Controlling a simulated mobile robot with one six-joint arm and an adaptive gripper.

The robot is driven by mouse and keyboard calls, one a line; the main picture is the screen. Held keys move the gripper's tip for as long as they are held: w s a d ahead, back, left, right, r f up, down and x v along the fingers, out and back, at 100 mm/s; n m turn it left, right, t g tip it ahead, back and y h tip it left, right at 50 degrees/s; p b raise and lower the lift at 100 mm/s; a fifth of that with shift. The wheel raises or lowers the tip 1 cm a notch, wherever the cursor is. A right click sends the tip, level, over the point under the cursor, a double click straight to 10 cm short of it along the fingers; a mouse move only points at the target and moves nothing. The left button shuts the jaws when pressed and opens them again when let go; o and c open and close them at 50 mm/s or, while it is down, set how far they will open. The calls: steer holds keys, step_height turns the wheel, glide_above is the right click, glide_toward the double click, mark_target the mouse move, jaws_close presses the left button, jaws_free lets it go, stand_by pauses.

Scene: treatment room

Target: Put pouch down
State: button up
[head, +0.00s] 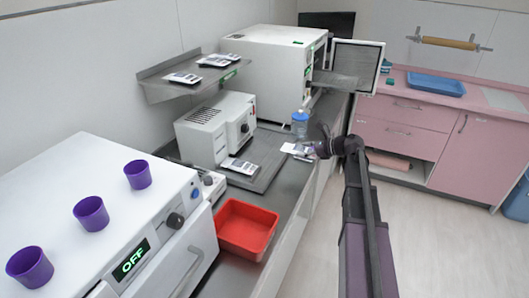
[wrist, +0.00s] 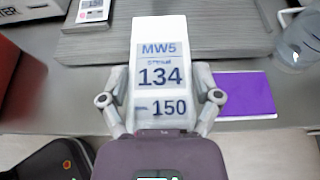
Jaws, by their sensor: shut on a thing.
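My gripper (head: 318,147) is shut on a white pouch (head: 296,149) over the front part of the grey counter. In the wrist view the pouch (wrist: 159,65) stands out between the two fingers (wrist: 160,95), its label reading MW5, 134 and 150. Whether its far end touches the counter or the ribbed grey mat cannot be told. Another labelled pouch (head: 239,166) lies on that mat (head: 262,170), and its end shows at the top left of the wrist view (wrist: 92,12). A flat purple square (wrist: 244,94) lies on the counter right of the held pouch.
A blue-lidded clear jar (head: 300,123) stands close behind my gripper. A red tray (head: 247,228) sits nearer on the counter. A small white device (head: 217,128) stands behind the mat. Several pouches lie on the wall shelf (head: 190,92). A white machine (head: 120,215) carries purple cups.

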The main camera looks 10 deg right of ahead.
mark_target(298, 146)
steer(key=w+a, duration=0.3)
steer(key=a, duration=0.1)
steer(key=w+a+f+b, duration=0.1)
steer(key=w+a, duration=0.2)
steer(key=a, duration=0.1)
steer(key=w+a, duration=0.3)
steer(key=a, duration=0.1)
steer(key=shift+w+f, duration=0.25)
steer(key=shift+w, duration=0.05)
steer(key=shift+b, duration=0.3)
steer(key=shift+f+b, duration=1.7)
steer(key=shift+f, duration=0.05)
steer(key=shift+f, duration=0.2)
steer(key=o, duration=0.8)
steer(key=shift+c, duration=0.2)
steer(key=shift+r, duration=0.1)
steer(key=shift+r, duration=0.15)
steer(key=p+v, duration=0.4)
steer(key=v, duration=0.7)
steer(key=shift+s+d+r+p, duration=0.15)
steer(key=shift+s+d+p, duration=0.15)
steer(key=shift+d, duration=0.1)
